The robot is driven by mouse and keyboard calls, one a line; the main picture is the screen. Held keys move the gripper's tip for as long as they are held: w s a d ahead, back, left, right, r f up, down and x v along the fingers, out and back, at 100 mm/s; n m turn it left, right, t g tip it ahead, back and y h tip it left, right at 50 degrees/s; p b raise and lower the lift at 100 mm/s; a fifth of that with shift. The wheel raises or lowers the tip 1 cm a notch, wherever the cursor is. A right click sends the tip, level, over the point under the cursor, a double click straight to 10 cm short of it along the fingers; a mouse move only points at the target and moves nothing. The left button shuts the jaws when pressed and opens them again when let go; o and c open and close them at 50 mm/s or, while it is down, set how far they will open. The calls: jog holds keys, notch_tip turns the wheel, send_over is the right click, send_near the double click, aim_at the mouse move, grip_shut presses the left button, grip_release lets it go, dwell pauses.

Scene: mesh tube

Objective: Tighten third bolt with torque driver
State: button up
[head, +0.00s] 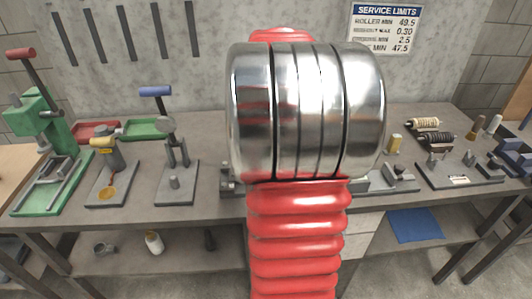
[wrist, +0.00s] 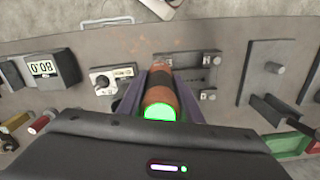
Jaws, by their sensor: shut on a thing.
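In the wrist view my gripper (wrist: 166,76) has two purple-grey fingers shut on an orange-brown cylindrical tool, which looks like the torque driver (wrist: 161,92). Its near end glows green and its far end points toward a dark grey fixture (wrist: 187,60) on the bench. Small light round or square parts show on the fixture beside the driver; I cannot tell which is the third bolt. The driver's tip is hidden, so contact with a bolt cannot be told. In the head view my arm hides the gripper, driver and most of the fixture.
The wrist view shows a box with a digital readout (wrist: 46,68), a small device with a round knob (wrist: 110,81), and a grey block stand (wrist: 267,72). In the head view, a green press (head: 45,140) and a blue-handled press (head: 175,150) stand left on the bench (head: 218,160).

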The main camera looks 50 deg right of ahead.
jog(key=shift+r, duration=0.2)
jog(key=shift+r, duration=2.85)
